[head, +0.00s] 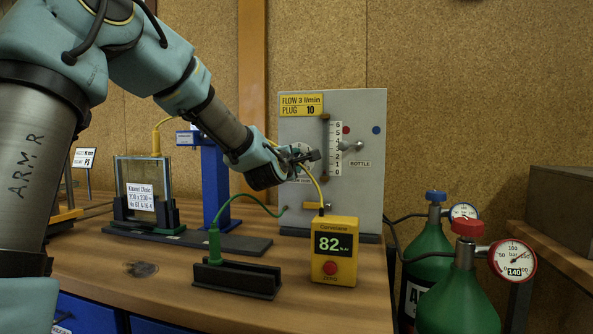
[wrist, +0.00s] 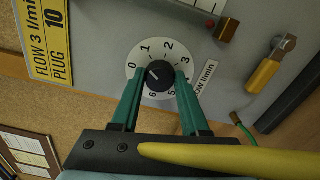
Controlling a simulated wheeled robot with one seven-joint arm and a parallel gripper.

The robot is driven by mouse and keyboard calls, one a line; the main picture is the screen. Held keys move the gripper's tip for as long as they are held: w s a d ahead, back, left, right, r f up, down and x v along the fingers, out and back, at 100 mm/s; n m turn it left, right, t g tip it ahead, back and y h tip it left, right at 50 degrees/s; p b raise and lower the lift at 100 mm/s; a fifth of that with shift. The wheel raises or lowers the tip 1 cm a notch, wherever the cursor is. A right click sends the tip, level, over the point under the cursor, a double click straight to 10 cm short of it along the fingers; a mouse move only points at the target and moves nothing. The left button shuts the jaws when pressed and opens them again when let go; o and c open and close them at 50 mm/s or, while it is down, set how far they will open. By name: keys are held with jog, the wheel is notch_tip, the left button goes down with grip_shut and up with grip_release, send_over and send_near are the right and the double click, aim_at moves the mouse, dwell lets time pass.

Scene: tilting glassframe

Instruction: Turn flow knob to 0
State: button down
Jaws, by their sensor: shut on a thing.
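The flow knob (wrist: 160,80) is a black round knob on a white dial (wrist: 137,84) numbered 0 to 6, seen in the wrist view. A small pale mark on the knob points up and left, seemingly between 0 and 1; its exact reading is hard to tell. My gripper (wrist: 159,80) is shut on the knob, one green finger on each side. In the head view my gripper (head: 309,160) is at the grey panel (head: 365,115) and covers most of the knob. Part of the white dial (head: 301,148) shows above it.
A yellow sign (head: 302,105) reads flow 3 l/min, plug 10. Green bottles (head: 458,300) stand at right.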

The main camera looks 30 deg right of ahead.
jog(key=shift+w+a+n+b, duration=0.1)
jog(key=shift+n+b, duration=2.3)
jog(key=shift+n, duration=1)
jog(key=shift+c, duration=2)
grip_release()
jog(key=v, duration=1)
jog(key=shift+s+a, duration=0.25)
jog(key=shift+s, duration=0.1)
